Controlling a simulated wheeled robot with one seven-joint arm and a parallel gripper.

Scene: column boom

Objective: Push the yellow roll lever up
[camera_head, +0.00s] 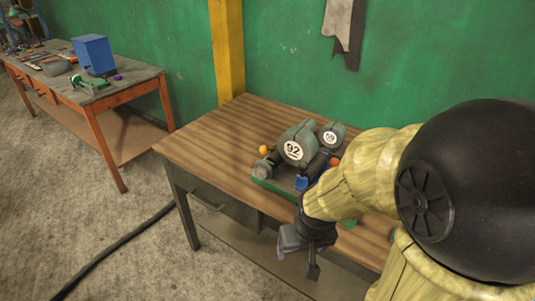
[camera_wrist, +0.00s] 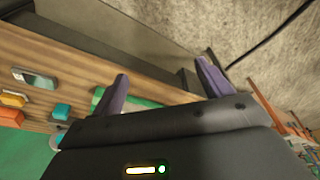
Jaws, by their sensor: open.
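The control unit has a green base (camera_head: 262,182) and stands on the wooden table. A yellow ball knob (camera_head: 263,149) shows at its left side and looks like the yellow roll lever; its shaft is too small to make out. My gripper (camera_head: 298,258) hangs in front of the table's near edge, pointing down, apart from the unit and its knobs. In the wrist view my gripper (camera_wrist: 164,80) has two purple fingers spread wide with nothing between them. There an orange-yellow block (camera_wrist: 12,100) lies at the left edge; I cannot tell whether it belongs to the lever.
Two round dials, marked 92 (camera_head: 294,150) and 59 (camera_head: 330,138), stand on the unit. A blue part (camera_head: 301,183) and an orange part (camera_head: 334,161) are near its front and right. The wooden tabletop (camera_head: 200,145) is clear at left. Another workbench (camera_head: 130,88) stands farther left.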

